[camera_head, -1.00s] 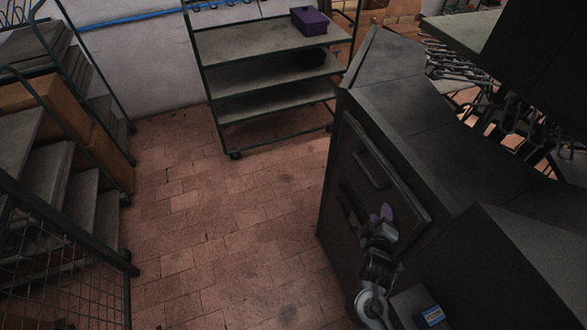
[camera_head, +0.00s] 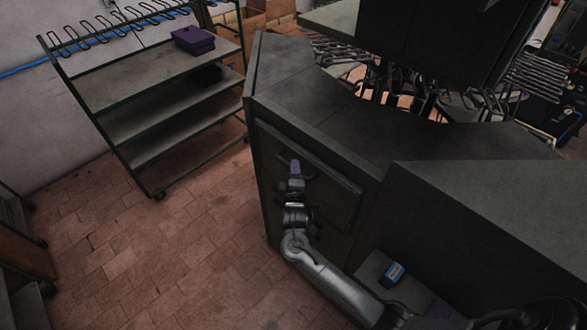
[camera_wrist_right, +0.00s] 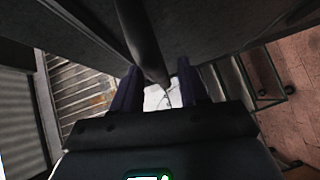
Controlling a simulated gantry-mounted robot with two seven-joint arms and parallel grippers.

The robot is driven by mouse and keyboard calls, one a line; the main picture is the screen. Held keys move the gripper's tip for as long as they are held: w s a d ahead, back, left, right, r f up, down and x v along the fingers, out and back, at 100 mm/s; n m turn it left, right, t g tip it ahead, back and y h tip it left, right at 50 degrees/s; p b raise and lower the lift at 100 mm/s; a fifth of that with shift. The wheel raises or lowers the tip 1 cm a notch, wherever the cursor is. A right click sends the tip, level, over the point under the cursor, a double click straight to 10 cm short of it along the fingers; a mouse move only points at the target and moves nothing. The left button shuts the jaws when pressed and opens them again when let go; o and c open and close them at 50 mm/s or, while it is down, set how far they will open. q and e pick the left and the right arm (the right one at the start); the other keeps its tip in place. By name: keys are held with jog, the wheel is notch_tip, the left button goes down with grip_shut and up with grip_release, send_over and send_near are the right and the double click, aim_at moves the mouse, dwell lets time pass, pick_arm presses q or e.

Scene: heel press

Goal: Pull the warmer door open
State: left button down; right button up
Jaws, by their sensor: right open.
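The warmer door (camera_head: 335,196) is a dark panel on the front of the dark cabinet, and it looks shut. My right gripper (camera_head: 295,167), with purple fingers, is at the upper left part of the door, by its handle (camera_head: 284,152). The gripper and arm hide much of the handle in the head view. In the right wrist view the handle shows as a dark bar (camera_wrist_right: 143,40) reaching down between the two purple fingers of my right gripper (camera_wrist_right: 158,72). The fingers are apart and not closed on it. My left gripper is not in view.
The cabinet (camera_head: 400,135) has a flat dark top. A blue box (camera_head: 393,273) sits on a small ledge by my right arm. A shelf cart (camera_head: 150,95) with a purple bin (camera_head: 193,40) stands at the back left. The brick floor (camera_head: 150,240) before the door is clear.

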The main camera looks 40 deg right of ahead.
jog(key=shift+w+d+f, duration=0.1)
jog(key=shift+w+d, duration=0.35)
jog(key=shift+w, duration=0.1)
grip_shut()
